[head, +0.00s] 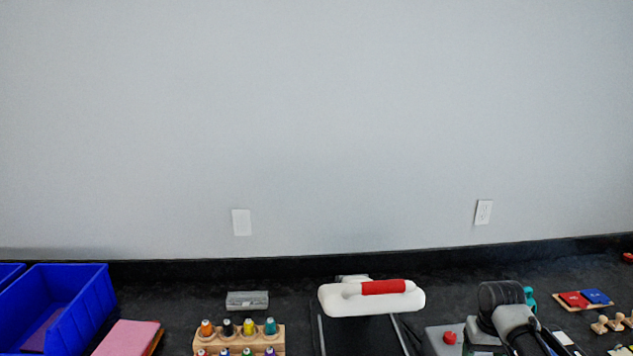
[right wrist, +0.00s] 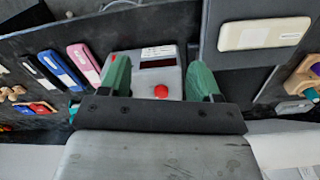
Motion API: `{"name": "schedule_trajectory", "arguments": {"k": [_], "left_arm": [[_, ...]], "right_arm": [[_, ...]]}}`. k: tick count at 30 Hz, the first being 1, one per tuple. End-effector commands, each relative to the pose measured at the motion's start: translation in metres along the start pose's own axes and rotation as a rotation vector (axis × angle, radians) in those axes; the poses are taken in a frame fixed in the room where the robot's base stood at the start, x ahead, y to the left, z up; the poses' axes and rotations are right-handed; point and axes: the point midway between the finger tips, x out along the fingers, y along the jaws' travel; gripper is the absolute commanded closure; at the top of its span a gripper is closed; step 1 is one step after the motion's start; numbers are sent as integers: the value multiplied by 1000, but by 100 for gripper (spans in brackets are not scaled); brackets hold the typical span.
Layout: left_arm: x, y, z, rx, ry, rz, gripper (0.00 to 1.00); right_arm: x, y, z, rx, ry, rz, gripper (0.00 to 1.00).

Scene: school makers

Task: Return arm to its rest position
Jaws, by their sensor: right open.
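My right gripper (right wrist: 158,70) shows in the right wrist view with its two green fingers spread apart and nothing between them. Beyond the fingers is a grey device with a red button (right wrist: 145,74). In the head view my right arm comes up from the bottom right, beside the same grey device (head: 436,343); its fingers cannot be made out there. My left arm and gripper are not in view.
A white press with a red handle (head: 372,300) stands left of the grey device. A wooden rack of thread spools (head: 240,337), a pink pad (head: 128,337) and blue bins (head: 75,300) lie farther left. Wooden pieces (head: 600,326) lie at right. A grey wall (head: 330,120) rises behind.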

Motion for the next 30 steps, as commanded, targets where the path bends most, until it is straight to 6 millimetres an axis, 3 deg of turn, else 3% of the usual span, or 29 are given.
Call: {"name": "schedule_trajectory", "arguments": {"k": [11, 17, 23, 27, 30], "left_arm": [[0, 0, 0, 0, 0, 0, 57], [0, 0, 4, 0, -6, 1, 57], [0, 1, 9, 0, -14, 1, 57], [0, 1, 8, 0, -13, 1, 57], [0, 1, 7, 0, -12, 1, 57]], "right_arm": [[44, -35, 43, -117, 26, 22, 37], [73, -62, 90, -208, 56, 24, 37], [98, -98, 177, -314, 118, 1, 37], [94, -112, 244, -352, 174, -20, 37], [84, -114, 278, -359, 207, -29, 37]]}}
